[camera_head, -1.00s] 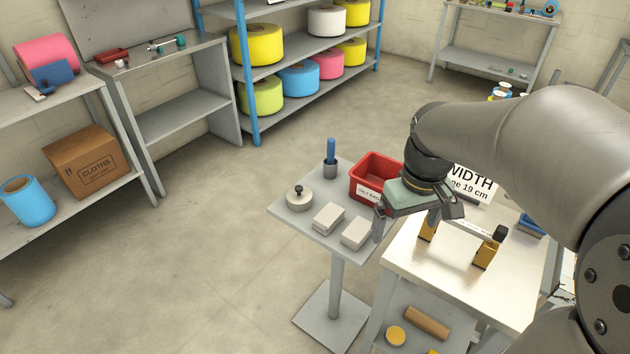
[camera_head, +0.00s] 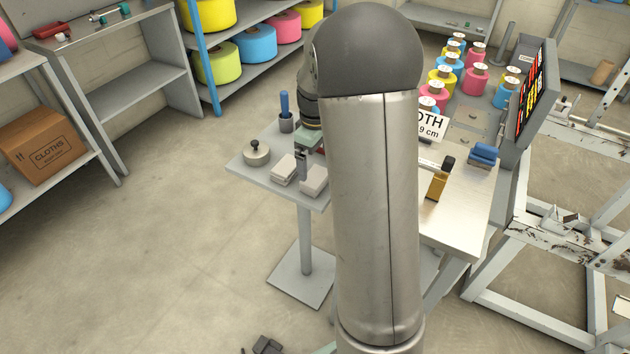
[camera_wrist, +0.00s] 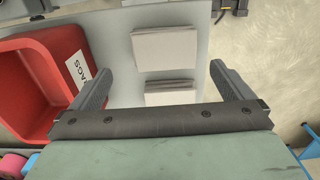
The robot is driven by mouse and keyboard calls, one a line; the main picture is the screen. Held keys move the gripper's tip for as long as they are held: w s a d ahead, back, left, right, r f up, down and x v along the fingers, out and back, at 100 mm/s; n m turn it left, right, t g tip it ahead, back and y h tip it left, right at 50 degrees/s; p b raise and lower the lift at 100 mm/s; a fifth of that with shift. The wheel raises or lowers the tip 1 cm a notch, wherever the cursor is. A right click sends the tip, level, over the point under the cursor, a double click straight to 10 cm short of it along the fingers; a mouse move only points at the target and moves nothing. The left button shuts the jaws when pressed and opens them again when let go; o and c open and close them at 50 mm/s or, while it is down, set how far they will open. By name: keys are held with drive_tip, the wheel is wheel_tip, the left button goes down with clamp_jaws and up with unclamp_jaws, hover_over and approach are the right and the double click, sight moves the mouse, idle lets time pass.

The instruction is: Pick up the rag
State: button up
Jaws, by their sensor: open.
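Two folded off-white rags lie side by side on a small grey stand: one (camera_head: 284,169) and a second one (camera_head: 314,181). In the wrist view one rag (camera_wrist: 165,48) lies ahead of my gripper (camera_wrist: 163,68), between the lines of its fingers. The other rag (camera_wrist: 170,87) is closer to the gripper's palm, and its near edge is hidden by the palm bar. My gripper is open with nothing held, above the stand. In the head view a finger shows beside the rags, and my arm hides most of the gripper. I cannot tell the height of the fingertips above the rags.
A red bin (camera_wrist: 30,85) with a label ending in "AGS" stands close beside the left finger. A round lidded pot (camera_head: 257,153) and a cup with a blue handle (camera_head: 286,122) share the stand (camera_head: 243,168). A worktable (camera_head: 460,215) is to the right.

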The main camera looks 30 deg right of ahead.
sight(316, 177)
drive_tip(key=f, duration=0.3)
drive_tip(key=s+f, duration=0.1)
drive_tip(key=f, duration=0.1)
drive_tip(key=shift+a+f, duration=0.2)
drive_tip(key=shift+f, duration=0.5)
drive_tip(key=c, duration=1.1)
